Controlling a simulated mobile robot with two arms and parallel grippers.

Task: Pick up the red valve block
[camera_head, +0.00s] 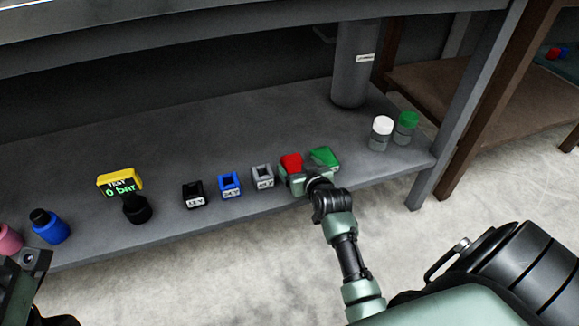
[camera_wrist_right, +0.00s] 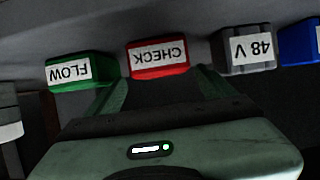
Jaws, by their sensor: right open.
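The red valve block (camera_head: 291,162) stands on the grey shelf, between a green block (camera_head: 323,156) and a grey block (camera_head: 262,176). In the right wrist view the red block (camera_wrist_right: 158,57) shows a white label reading CHECK, upside down. My right gripper (camera_head: 304,178) is open at the front of the red block. In its wrist view the two fingers reach toward the red block, which lies ahead between their tips; I cannot tell whether they touch it. Part of my left arm and gripper (camera_head: 27,268) shows dark at the lower left edge, its jaws unclear.
The green FLOW block (camera_wrist_right: 78,71) and grey 48 V block (camera_wrist_right: 243,47) stand close on either side. Blue (camera_head: 230,185) and black (camera_head: 194,194) blocks, a yellow gauge (camera_head: 119,182) and lidded jars (camera_head: 381,133) share the shelf. A grey post (camera_head: 354,65) rises behind.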

